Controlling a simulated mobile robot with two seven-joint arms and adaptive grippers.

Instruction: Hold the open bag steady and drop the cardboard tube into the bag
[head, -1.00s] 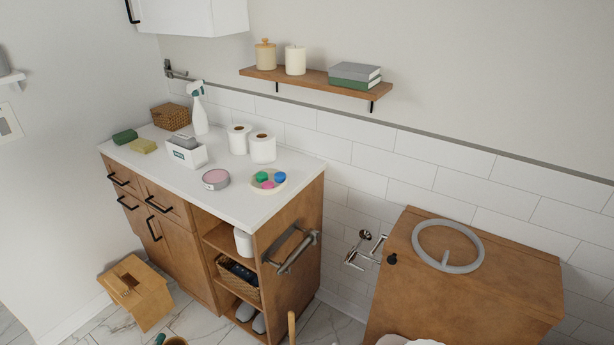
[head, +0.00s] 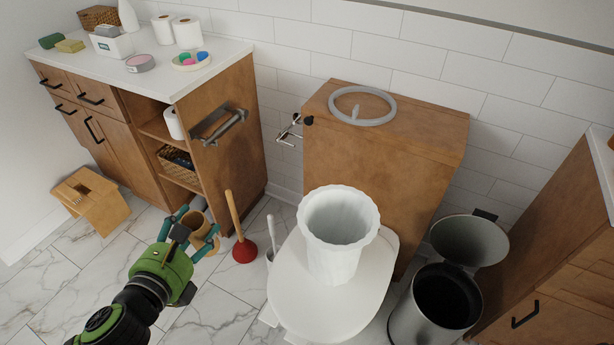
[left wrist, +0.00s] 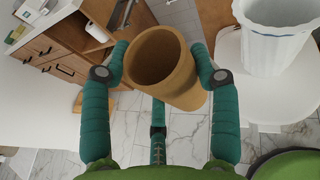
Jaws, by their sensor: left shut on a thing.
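The white open bag (head: 338,232) stands upright on the closed white toilet lid (head: 300,290), its wide scalloped mouth facing up. It also shows at the top right of the left wrist view (left wrist: 278,40). My left gripper (head: 196,228) is shut on the brown cardboard tube (left wrist: 165,68), with teal fingers on both sides of it. The tube's open end faces the wrist camera. Tube and gripper are left of the bag and apart from it. In the head view the gripper partly hides the tube. My right gripper is not in the head view.
A red plunger (head: 244,248) with a wooden handle and a toilet brush (head: 270,240) stand between gripper and toilet. An open-lidded bin (head: 415,315) is right of the toilet. The wooden vanity (head: 225,150) is behind left, a small stool (head: 92,205) at far left.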

